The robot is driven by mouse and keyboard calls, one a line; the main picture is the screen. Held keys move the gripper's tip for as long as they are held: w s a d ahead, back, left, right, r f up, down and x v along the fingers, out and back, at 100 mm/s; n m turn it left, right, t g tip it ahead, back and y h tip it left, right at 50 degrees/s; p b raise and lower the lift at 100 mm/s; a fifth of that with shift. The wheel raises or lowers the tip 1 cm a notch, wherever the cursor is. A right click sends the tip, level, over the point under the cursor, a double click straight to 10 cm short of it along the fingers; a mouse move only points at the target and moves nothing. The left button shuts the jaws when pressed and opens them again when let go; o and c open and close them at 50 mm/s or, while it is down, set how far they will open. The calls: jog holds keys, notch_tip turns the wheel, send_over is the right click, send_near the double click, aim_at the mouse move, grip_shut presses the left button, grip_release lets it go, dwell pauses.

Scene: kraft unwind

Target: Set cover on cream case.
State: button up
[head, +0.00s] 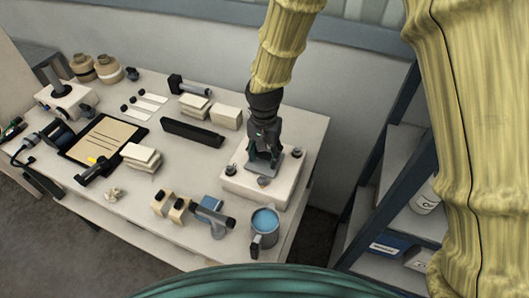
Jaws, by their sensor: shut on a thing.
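The cream case (258,194) is a low box near the right end of the table. My gripper (264,158) points down over its top and is shut on a grey plate-like piece, which looks like the cover (290,164). The cover is at the top of the case; I cannot tell whether it rests on it or hangs just above. Small dark knobs (230,170) show around the top of the case. The fingertips and the middle of the cover are partly hidden by the gripper.
A blue-filled mug (265,222) stands close in front of the case, with a blue and grey tool (212,216) to its left. A long black bar (193,134) and cream blocks (226,117) lie to the left. A shelf rack (398,165) stands right of the table.

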dwell(0.5)
jog(key=o, duration=1.1)
notch_tip(320, 180, up, 12)
jog(key=shift+f, duration=0.1)
